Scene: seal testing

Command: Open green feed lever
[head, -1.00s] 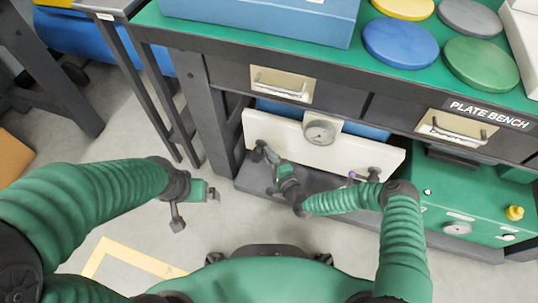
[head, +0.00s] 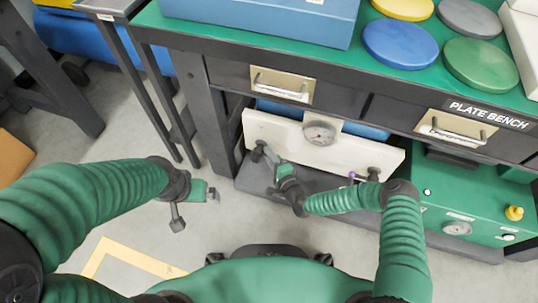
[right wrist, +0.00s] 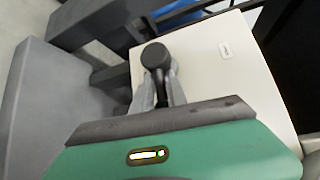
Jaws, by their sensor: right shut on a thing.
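A white panel (head: 285,136) with a round gauge (head: 320,131) sits under the bench. At its left end is a dark fitting with a round-ended handle (head: 258,150). My right gripper (head: 270,161) is at this handle. In the right wrist view, its two grey fingers (right wrist: 158,92) are shut around the dark handle (right wrist: 155,56), whose rounded end stands out past the fingertips. No green shows on the handle, and the fingers hide part of it. My left gripper (head: 195,209) hangs open and empty above the floor, left of the panel.
A purple-topped part (head: 351,175) and a second dark fitting (head: 373,173) are at the panel's right end. A green box (head: 465,205) with a yellow knob (head: 515,213) stands to the right. Drawers and the bench's dark leg (head: 210,120) border the space.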

